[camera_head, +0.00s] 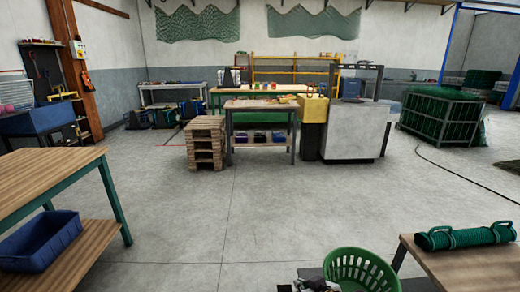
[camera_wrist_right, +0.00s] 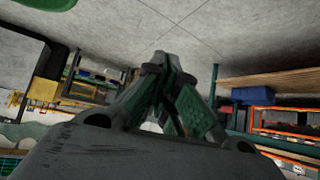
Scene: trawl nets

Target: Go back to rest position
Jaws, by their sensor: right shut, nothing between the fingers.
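My right gripper (camera_wrist_right: 165,58) fills the middle of the right wrist view. Its dark fingers meet at the tips, shut with nothing between them. Bare grey floor shows beyond the tips, and the room appears upside down in this view. In the head view, a small grey and black part at the bottom edge, left of the green basket, looks like a piece of my own arm; its fingers cannot be made out. My left gripper is in neither view.
A green basket (camera_head: 362,268) is close at the bottom. A wooden table (camera_head: 460,265) with a green net roll (camera_head: 462,236) stands right. A wooden bench (camera_head: 50,180) with a blue crate (camera_head: 40,240) stands left. Stacked pallets (camera_head: 205,145) stand further back. The middle floor is clear.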

